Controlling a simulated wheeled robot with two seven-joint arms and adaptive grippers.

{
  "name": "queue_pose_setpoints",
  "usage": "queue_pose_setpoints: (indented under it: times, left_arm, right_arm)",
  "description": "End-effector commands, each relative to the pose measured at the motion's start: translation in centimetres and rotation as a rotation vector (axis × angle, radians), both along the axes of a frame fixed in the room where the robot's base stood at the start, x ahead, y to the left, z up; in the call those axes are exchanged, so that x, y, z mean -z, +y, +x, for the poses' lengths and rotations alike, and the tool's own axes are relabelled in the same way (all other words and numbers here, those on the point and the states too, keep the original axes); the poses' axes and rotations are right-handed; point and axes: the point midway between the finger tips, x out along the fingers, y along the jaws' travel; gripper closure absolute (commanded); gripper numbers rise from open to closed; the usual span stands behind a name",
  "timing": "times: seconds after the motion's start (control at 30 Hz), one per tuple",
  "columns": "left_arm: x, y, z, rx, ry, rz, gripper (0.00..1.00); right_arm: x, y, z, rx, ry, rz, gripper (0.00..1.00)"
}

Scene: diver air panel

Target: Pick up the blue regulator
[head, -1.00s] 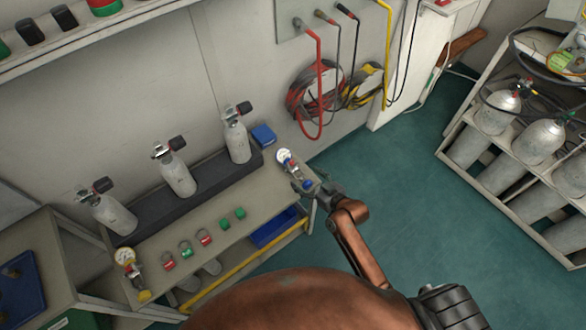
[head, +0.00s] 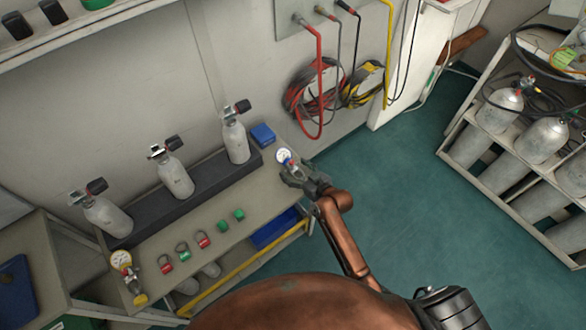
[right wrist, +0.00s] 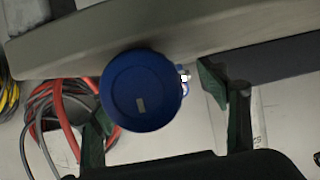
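The blue regulator has a white-faced gauge (head: 284,156) and stands at the right end of the bench. In the right wrist view its round blue knob (right wrist: 140,92) faces the camera. My right gripper (head: 302,177) is at the regulator's lower part, partly hiding it in the head view. In the right wrist view its two dark green fingers are apart, one on each side of the knob. The left finger is close to the knob; a gap shows by the right finger. I cannot tell whether either finger touches it. My left gripper is not in view.
Several red and green shackle-like fittings (head: 203,240) line the front. Grey cylinders (head: 175,178) stand behind, near a small blue box (head: 262,134). Coiled hoses (head: 312,92) hang on the wall. Open floor (head: 400,200) lies right.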

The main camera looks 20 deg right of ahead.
Motion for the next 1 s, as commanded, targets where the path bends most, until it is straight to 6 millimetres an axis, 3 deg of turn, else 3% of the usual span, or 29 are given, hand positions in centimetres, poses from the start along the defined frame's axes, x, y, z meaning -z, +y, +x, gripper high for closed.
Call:
queue_pose_setpoints:
  times: [0.87, 1.0]
  left_arm:
    - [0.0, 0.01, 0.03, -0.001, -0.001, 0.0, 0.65]
    - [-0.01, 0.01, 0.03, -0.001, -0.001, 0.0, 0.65]
  right_arm:
    - [0.03, -0.02, -0.03, 0.0, 0.0, 0.0, 0.94]
    - [-0.23, 0.0, 0.08, 0.001, -0.005, 0.0, 0.94]
